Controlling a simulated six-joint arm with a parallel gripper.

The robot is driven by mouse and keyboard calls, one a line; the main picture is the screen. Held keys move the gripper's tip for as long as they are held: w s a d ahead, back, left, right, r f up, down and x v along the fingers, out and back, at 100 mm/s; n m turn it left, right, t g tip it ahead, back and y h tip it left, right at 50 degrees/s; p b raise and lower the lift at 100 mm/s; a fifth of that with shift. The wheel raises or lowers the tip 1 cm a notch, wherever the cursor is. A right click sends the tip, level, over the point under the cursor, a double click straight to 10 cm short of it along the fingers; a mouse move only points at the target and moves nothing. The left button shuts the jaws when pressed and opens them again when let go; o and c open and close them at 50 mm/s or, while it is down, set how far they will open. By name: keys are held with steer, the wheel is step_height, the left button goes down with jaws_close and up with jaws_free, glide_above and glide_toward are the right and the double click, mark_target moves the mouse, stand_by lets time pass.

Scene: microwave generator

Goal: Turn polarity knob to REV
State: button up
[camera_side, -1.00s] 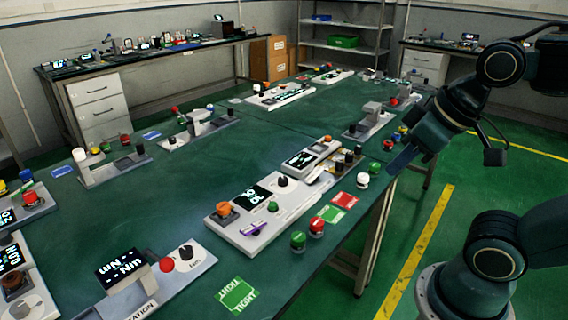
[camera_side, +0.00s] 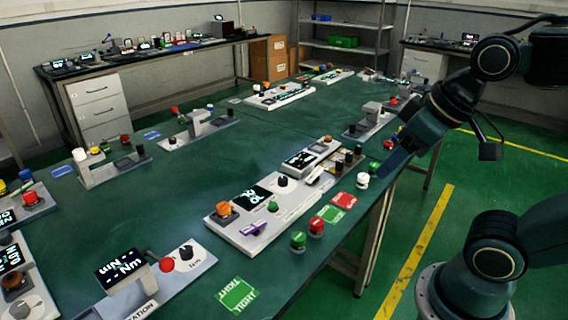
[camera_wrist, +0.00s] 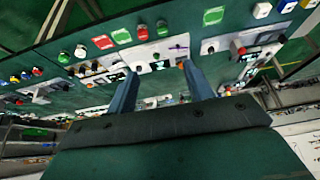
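A white instrument panel (camera_side: 290,212) lies in the middle of the green bench. It carries a dark display (camera_side: 253,197), a black knob (camera_side: 282,181), an orange knob (camera_side: 225,209), a green button (camera_side: 272,206) and a purple lever (camera_side: 251,229). A grey module with a screen (camera_side: 300,159) and several dark knobs (camera_side: 348,155) adjoin its far end. The labels are too small to tell which knob is polarity. My gripper (camera_side: 388,172) is above the bench's right edge, apart from the panel. In the wrist view my gripper (camera_wrist: 158,78) has its fingers wide apart with nothing between them.
A white-topped button (camera_side: 362,180) and green (camera_side: 298,240) and red (camera_side: 316,227) buttons stand near the bench edge. Red (camera_side: 344,200) and green (camera_side: 331,213) cards lie beside the panel. Other panels stand on the left.

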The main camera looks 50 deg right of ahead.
steer(key=w+d+r+m+g, duration=0.2)
steer(key=w+r+m, duration=0.2)
steer(key=w, duration=0.7)
steer(key=m+g, duration=0.4)
steer(key=m, duration=0.6)
glide_above(283, 178)
step_height(283, 178, down, 19)
step_height(283, 178, down, 14)
steer(key=shift+a+r, duration=0.1)
steer(key=shift+c, duration=0.2)
steer(key=c, duration=0.9)
